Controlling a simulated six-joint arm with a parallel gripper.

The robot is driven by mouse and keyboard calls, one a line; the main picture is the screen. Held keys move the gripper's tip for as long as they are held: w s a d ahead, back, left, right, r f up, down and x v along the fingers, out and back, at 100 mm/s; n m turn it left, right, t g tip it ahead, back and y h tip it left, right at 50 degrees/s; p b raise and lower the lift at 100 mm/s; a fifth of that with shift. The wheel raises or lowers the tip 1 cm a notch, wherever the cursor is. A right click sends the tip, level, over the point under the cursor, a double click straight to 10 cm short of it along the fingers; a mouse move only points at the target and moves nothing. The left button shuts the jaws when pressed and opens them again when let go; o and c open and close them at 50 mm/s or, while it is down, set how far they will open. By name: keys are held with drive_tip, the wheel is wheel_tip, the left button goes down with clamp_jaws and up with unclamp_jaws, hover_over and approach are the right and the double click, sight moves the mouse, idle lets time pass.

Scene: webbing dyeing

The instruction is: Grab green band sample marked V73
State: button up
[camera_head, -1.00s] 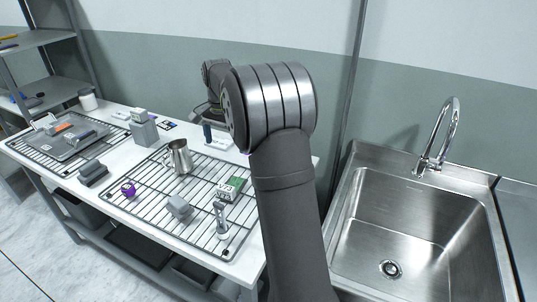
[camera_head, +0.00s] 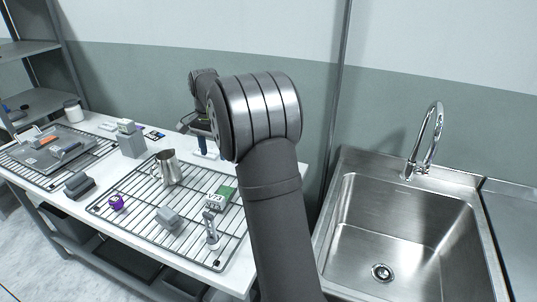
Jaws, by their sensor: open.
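A small block with a green top and a white face (camera_head: 221,196) lies on the right part of the near wire rack. Dark characters show on its white face and look like V73, though they are small. Another small green-and-white piece (camera_head: 126,126) sits on a grey block further back; its marking is too small to read. My gripper (camera_head: 196,124) is open over the back of the table, behind and left of my large arm joint. It is apart from both green pieces and looks empty. My arm hides part of the gripper.
The near wire rack (camera_head: 131,222) also holds a steel pitcher (camera_head: 168,168), a purple object (camera_head: 116,202), a grey block (camera_head: 169,218) and a grey-and-white upright tool (camera_head: 211,232). A tray (camera_head: 42,160) lies on the left rack. A sink (camera_head: 400,225) is at the right.

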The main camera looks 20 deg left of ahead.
drive_tip(key=m, duration=1.7)
hover_over(215, 197)
drive_tip(key=f, duration=1.2)
drive_tip(key=shift+s+d, duration=0.25)
drive_tip(key=shift+s, duration=0.15)
drive_tip(key=shift+w+a+f, duration=0.15)
drive_tip(key=shift+f, duration=1.2)
drive_tip(key=shift+w+a+f, duration=0.1)
drive_tip(key=shift+w+f, duration=0.05)
drive_tip(key=shift+f, duration=1.15)
drive_tip(key=c, duration=1.1)
drive_tip(key=shift+c, duration=0.2)
drive_tip(key=shift+r, duration=0.15)
